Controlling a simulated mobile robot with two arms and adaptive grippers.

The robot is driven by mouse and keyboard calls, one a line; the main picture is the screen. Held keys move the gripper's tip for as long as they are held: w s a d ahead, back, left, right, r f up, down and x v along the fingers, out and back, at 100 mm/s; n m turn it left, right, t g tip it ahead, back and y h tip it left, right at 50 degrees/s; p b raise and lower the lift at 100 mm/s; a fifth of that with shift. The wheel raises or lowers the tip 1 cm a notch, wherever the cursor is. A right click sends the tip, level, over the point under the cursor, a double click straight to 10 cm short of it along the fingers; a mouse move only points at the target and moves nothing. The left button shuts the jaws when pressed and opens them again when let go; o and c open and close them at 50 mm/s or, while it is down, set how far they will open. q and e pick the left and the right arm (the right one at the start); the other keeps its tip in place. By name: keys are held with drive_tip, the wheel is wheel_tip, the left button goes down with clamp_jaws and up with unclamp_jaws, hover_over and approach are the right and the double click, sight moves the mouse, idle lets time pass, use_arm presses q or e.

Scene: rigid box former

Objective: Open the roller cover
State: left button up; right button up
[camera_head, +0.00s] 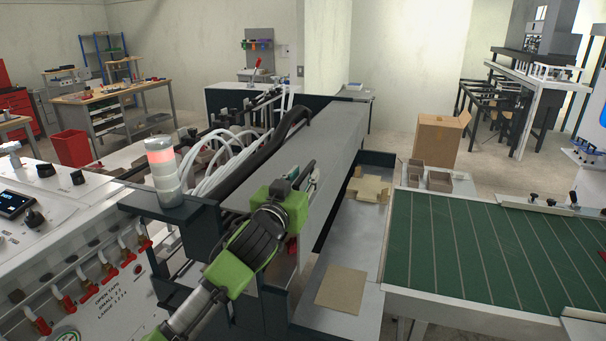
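A long grey metal cover (335,128), which looks like the roller cover, runs from the centre toward the back of the machine. Its top looks flat and closed down. My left gripper (306,177) is at the near end of this cover, in front of its right side face. The green and black wrist hides part of the near end. The fingers are small and dark, so I cannot tell whether they are open or touching the cover. My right gripper is not in view.
A signal tower with a red light (162,165) stands left of my arm. Black hoses and white tubes run along the cover's left side. A trough (345,245) with a flat cardboard sheet (341,287) lies right, beside a green conveyor (470,245). A control panel is at left.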

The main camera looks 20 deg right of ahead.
use_arm(q)
clamp_jaws()
drive_tip(key=shift+r, duration=0.1)
drive_tip(key=shift+w+a+r+n+p, duration=0.1)
drive_tip(key=shift+r+n+p, duration=0.15)
drive_tip(key=shift+r, duration=0.15)
drive_tip(key=shift+w+a+r+n+p, duration=0.1)
drive_tip(key=shift+r+n+p, duration=0.15)
drive_tip(key=shift+r, duration=0.15)
drive_tip(key=w+a+r+n+p, duration=0.2)
drive_tip(key=a+r+n+p, duration=0.2)
drive_tip(key=r, duration=0.2)
drive_tip(key=shift+w+r+n, duration=0.3)
drive_tip(key=shift+w+r, duration=0.05)
drive_tip(key=shift+r, duration=0.05)
drive_tip(key=shift+a, duration=0.1)
